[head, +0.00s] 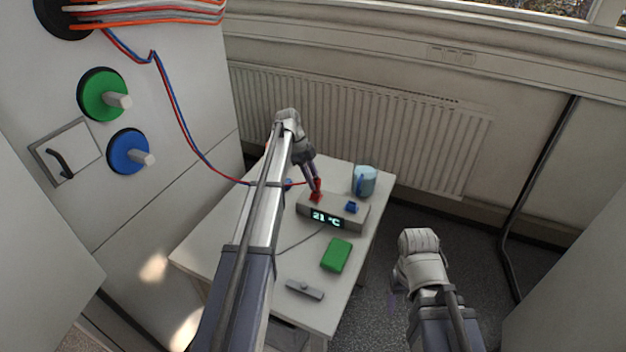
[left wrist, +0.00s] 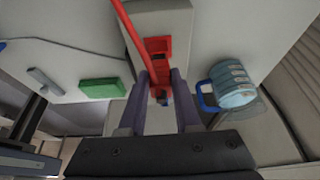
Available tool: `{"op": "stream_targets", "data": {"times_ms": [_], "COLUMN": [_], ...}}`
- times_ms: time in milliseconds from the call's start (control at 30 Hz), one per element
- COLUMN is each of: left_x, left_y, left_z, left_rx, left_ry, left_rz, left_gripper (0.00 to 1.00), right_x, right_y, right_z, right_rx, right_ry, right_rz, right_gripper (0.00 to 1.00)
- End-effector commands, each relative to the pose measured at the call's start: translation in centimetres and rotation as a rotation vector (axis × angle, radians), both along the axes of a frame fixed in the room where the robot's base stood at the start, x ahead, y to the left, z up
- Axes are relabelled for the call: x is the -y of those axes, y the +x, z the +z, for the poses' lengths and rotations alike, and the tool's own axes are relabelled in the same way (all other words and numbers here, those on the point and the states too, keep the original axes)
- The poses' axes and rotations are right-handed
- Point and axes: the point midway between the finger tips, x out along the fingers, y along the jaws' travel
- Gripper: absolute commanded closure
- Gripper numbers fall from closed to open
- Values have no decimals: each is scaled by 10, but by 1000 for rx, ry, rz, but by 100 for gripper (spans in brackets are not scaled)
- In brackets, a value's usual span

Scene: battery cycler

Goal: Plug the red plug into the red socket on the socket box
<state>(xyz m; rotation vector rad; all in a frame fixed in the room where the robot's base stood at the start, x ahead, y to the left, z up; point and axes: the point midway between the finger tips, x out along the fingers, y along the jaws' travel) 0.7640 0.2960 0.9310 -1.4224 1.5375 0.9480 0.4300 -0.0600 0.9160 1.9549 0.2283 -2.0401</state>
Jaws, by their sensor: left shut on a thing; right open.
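The socket box (head: 334,212) is a grey box with a lit display, on the white table. Its red socket (left wrist: 157,46) is on the top face, at the left end in the head view. My left gripper (head: 315,184) is over that end, pointing down, shut on the red plug (head: 317,186). The plug (left wrist: 161,74) shows between the fingers in the left wrist view, right by the red socket, with its red cable running off. I cannot tell whether plug and socket touch. My right gripper (head: 398,298) is open and empty, away from the table; its fingers are mostly hidden.
The blue socket (head: 352,207) is at the box's right end. A blue mug (head: 365,181) stands behind it. A green block (head: 336,255) and a grey bar-shaped object (head: 305,289) lie in front. A blue plug (head: 288,185) shows partly behind my left arm. The table's (head: 205,235) left side is clear.

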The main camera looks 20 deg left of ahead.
Motion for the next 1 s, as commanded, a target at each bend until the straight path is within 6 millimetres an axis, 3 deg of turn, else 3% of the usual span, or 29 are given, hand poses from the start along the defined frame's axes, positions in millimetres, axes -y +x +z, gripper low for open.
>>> {"op": "stream_targets", "data": {"times_ms": [867, 900, 1000], "left_x": [0, 0, 0], "left_y": [0, 0, 0], "left_z": [-10, -10, -10], "left_rx": [0, 0, 0], "left_ry": [0, -1, 0], "left_rz": [0, 0, 0], "left_gripper": [100, 67, 56], "right_x": [0, 0, 0], "right_y": [0, 0, 0], "right_z": [-11, -10, -10], "right_rx": [0, 0, 0], "right_ry": [0, 0, 0], "right_rz": [0, 0, 0], "right_gripper": [29, 29, 29]}}
